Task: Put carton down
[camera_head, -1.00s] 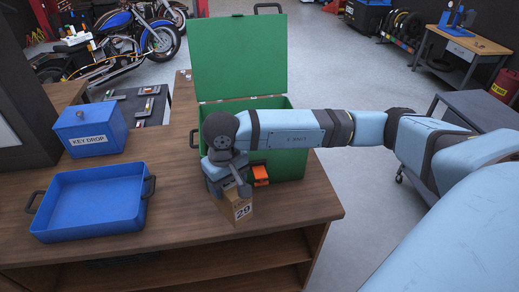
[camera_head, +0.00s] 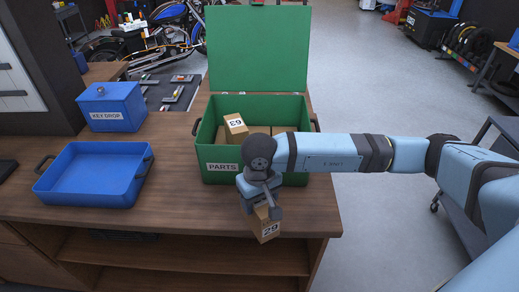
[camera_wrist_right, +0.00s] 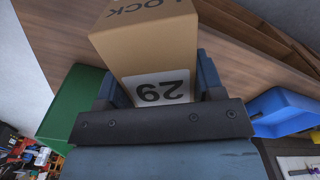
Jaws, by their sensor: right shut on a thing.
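My right gripper (camera_head: 262,200) is shut on a brown carton (camera_head: 266,228) marked 29. In the head view the carton hangs tilted below the gripper, near the front edge of the wooden bench (camera_head: 180,207). I cannot tell whether it touches the bench. In the right wrist view the carton (camera_wrist_right: 150,45) sits between the two fingers (camera_wrist_right: 158,85), its label towards me. The open green box (camera_head: 221,179), marked PARTS, stands just behind the gripper. Another carton (camera_head: 235,126), marked 63, is inside it with more brown cartons. My left gripper is not in view.
A blue tray (camera_head: 92,190), empty, sits on the left of the bench, with a blue key drop box (camera_head: 111,108) behind it. The green lid (camera_head: 258,50) stands upright. Bench top is bare between tray and green box. A grey cart (camera_head: 470,195) stands at right.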

